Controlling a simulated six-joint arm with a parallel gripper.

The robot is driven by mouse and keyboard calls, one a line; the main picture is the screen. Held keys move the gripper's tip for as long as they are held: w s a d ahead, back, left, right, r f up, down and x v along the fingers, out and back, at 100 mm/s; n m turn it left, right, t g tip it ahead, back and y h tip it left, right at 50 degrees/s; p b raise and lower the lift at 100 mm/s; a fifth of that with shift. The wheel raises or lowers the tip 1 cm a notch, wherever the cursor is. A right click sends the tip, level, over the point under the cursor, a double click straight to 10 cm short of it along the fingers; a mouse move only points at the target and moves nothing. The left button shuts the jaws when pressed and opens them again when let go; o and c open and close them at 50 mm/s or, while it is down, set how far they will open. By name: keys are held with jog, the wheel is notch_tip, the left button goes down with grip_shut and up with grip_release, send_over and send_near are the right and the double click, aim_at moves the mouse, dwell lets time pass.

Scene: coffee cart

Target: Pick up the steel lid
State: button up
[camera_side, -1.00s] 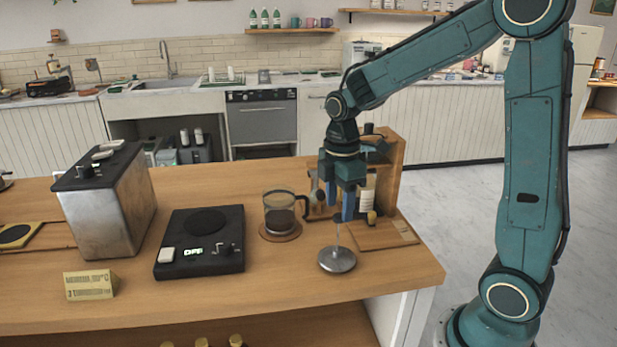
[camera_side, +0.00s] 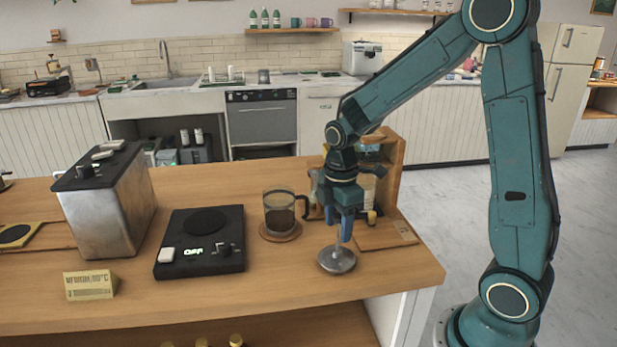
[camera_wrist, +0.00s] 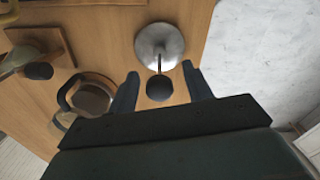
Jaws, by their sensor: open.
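The steel lid (camera_side: 337,262) is a round silver disc lying on the wooden counter near its front right corner. A thin stem rises from it. In the wrist view the lid (camera_wrist: 158,42) shows with a dark round knob (camera_wrist: 159,88) on the stem. My gripper (camera_side: 345,236) is open just above the lid, its fingers pointing down around the knob's height. In the wrist view my gripper (camera_wrist: 160,80) has one finger on each side of the knob, with gaps between. In the side view the knob is hidden by the fingers.
A glass press with dark coffee (camera_side: 279,214) stands on a round coaster left of the lid. A black scale (camera_side: 200,262) reading OFF sits further left, beside a metal grinder box (camera_side: 125,215). A wooden board (camera_side: 385,238) and wooden stand (camera_side: 392,165) are right and behind.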

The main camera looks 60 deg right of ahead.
dwell(0.3)
grip_shut()
jog(key=shift+r, duration=0.15)
notch_tip(320, 180, up, 20)
dwell(0.8)
jog(key=shift+w, duration=0.1)
dwell(0.5)
